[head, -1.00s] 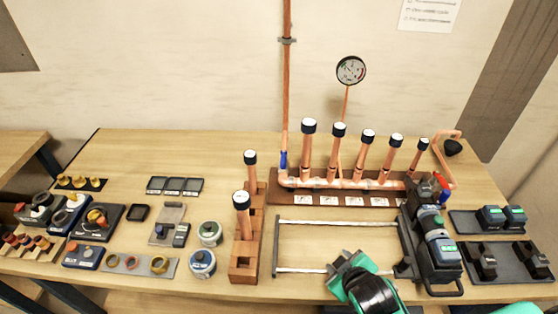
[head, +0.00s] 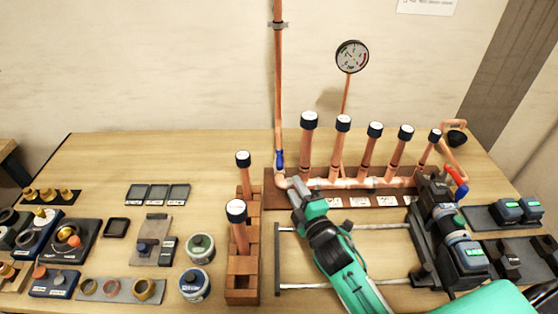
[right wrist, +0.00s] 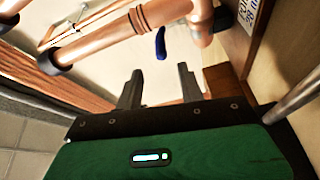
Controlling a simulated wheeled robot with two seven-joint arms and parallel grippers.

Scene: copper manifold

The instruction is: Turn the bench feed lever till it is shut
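A blue lever (head: 280,160) sits low on the vertical copper feed pipe (head: 279,90), roughly in line with it, near the left end of the manifold. It also shows in the right wrist view (right wrist: 160,43) beside copper pipework. My right gripper (head: 297,190) reaches over the manifold's left end, just below and right of the blue lever. In the right wrist view its two fingers (right wrist: 159,88) stand apart with nothing between them, and the lever is beyond their tips, apparently untouched. My left gripper is not in view.
The copper manifold (head: 350,183) carries several capped upright stubs close to the right of my gripper. A red-handled valve (head: 458,181) is at its right end. A wooden block rack (head: 243,290) with capped pipes stands left of my arm. A gauge (head: 352,57) rises behind.

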